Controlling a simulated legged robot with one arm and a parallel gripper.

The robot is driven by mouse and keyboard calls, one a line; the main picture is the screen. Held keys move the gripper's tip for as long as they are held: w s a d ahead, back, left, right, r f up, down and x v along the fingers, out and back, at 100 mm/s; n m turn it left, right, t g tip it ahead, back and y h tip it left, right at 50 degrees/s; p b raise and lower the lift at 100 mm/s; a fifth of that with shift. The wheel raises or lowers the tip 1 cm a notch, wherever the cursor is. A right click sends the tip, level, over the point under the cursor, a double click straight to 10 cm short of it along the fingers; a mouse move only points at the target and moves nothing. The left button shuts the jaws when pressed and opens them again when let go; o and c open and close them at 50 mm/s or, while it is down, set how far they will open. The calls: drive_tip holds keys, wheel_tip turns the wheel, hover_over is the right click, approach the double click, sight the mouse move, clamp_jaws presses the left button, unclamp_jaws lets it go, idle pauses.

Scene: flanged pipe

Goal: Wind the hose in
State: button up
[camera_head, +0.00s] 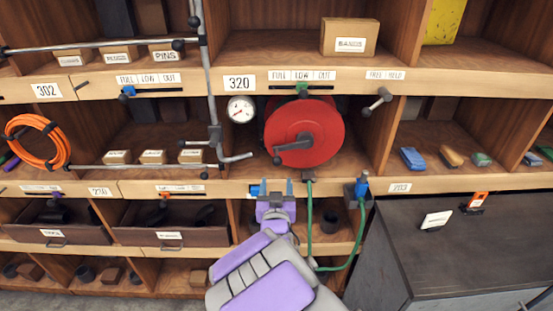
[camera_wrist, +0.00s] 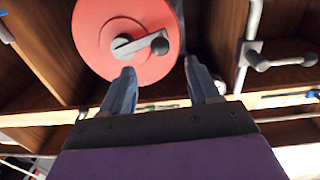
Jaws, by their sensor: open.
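A red hose reel (camera_head: 303,132) sits in the middle shelf compartment under the 320 label. Its crank handle (camera_head: 292,146) points to the lower left, with a dark knob at its end. In the wrist view the reel (camera_wrist: 92,45) fills the upper middle, and its crank (camera_wrist: 140,45) ends in a dark knob. A green hose (camera_head: 309,220) hangs below the reel, loops down and rises to a blue fitting (camera_head: 361,187) on the right. My gripper (camera_head: 272,187) is open and empty below the reel; its fingers (camera_wrist: 161,88) point up toward it, apart from the crank.
A pressure gauge (camera_head: 240,109) is left of the reel. A grey pipe (camera_head: 211,90) with a side arm runs up the shelf front further left. A lever (camera_head: 377,101) sticks out at the upper right. A dark cabinet (camera_head: 450,245) stands at the right. An orange coil (camera_head: 37,141) hangs at far left.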

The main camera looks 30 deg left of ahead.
sight(277, 158)
drive_tip(key=b+x, duration=0.1)
drive_tip(key=x, duration=1.1)
drive_tip(key=shift+w+a, duration=0.2)
drive_tip(key=shift+w, duration=0.05)
clamp_jaws()
idle(0.3)
